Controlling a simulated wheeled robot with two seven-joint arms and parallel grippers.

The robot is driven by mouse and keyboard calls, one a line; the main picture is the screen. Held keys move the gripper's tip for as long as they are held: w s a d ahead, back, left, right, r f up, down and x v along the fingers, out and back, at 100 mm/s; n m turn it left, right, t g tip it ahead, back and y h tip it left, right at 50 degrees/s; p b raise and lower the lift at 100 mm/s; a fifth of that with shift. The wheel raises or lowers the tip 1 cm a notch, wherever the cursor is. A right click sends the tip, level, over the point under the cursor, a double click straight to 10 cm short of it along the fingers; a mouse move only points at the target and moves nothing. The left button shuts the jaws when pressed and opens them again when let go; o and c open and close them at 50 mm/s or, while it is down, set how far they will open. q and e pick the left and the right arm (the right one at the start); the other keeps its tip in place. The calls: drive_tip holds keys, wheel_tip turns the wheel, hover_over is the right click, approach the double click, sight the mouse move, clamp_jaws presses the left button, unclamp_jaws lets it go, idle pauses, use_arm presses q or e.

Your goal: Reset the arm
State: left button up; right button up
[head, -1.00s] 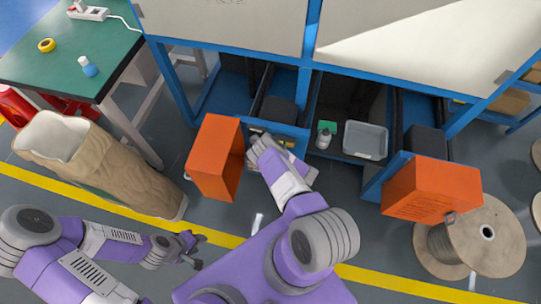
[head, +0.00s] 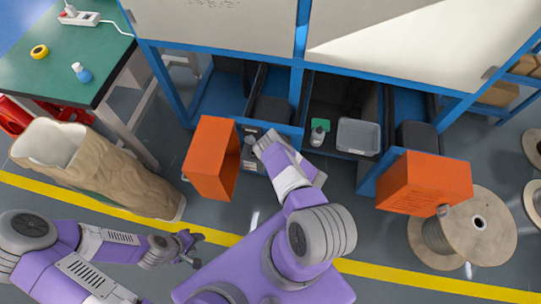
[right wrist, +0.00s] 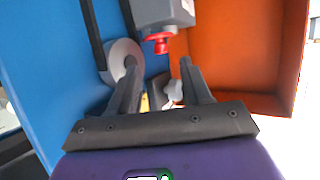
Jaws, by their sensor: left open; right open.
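My left gripper (head: 190,248) is at the lower left in the head view, open and empty, above the floor near the yellow line. My right arm reaches forward to the blue frame beside the left orange box (head: 208,170); its gripper end is mostly hidden by my own wrist. In the right wrist view my right gripper (right wrist: 158,65) is open, its two dark fingers apart with nothing held. A grey device with a red knob (right wrist: 160,40) is ahead of the fingers. A white roll (right wrist: 122,58) lies beside and partly behind the left finger.
A blue panel (right wrist: 55,75) and orange walls (right wrist: 240,50) flank my right gripper. In the head view, the right orange box (head: 425,183) and a cable reel (head: 470,235) are at right. A brown paper bin (head: 110,170) and green-topped table (head: 55,50) are at left.

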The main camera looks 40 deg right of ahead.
drive_tip(key=shift+s+d+r, duration=0.15)
drive_tip(key=shift+s+r, duration=0.1)
drive_tip(key=shift+s, duration=0.25)
drive_tip(key=s+a+r+m+g, duration=0.2)
drive_tip(key=s+a+r+g, duration=0.2)
drive_tip(key=a, duration=0.4)
drive_tip(key=s+a+r+m+g+p, duration=0.1)
drive_tip(key=s+a+r+m+g, duration=0.1)
drive_tip(key=a+r, duration=0.4)
drive_tip(key=s+a+r+m+g+y+p, duration=0.1)
drive_tip(key=s+a+r+g, duration=0.4)
drive_tip(key=a, duration=0.6)
drive_tip(key=shift+s+a+m+g, duration=0.3)
drive_tip(key=shift+m+g, duration=0.1)
drive_tip(key=shift+g, duration=0.4)
drive_tip(key=shift+c, duration=0.5)
drive_tip(key=shift+d, duration=0.1)
